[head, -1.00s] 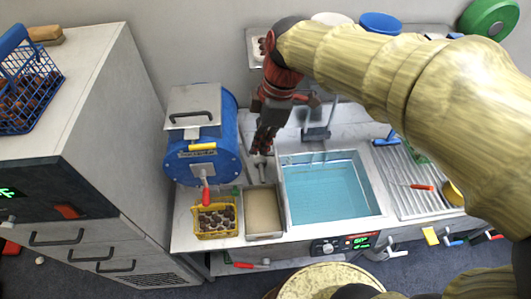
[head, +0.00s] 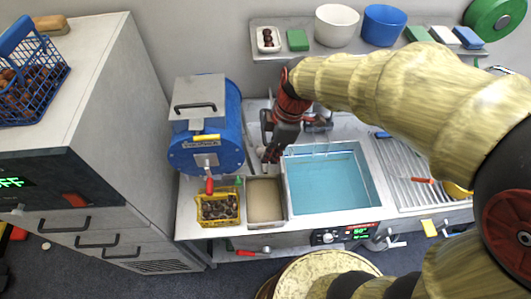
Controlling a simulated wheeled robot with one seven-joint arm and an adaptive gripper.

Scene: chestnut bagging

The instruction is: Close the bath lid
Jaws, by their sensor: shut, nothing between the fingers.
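The bath (head: 328,185) is an open rectangular metal basin of blue water in the counter, right of centre in the head view. Its water surface is uncovered. A grey metal piece (head: 318,122) behind the bath's back edge may be part of the lid, but my arm and its small size make this unclear. My gripper (head: 268,155) points down just left of the bath's back left corner, above the counter. Its fingers are shut and empty. I cannot tell whether it touches anything.
A blue drum (head: 228,138) with a grey handled cover stands left of my gripper. A yellow basket of chestnuts (head: 217,222) and a beige-filled tray (head: 264,181) sit before it. A ribbed drainboard (head: 412,190) lies right. A shelf (head: 375,52) holds bowls behind.

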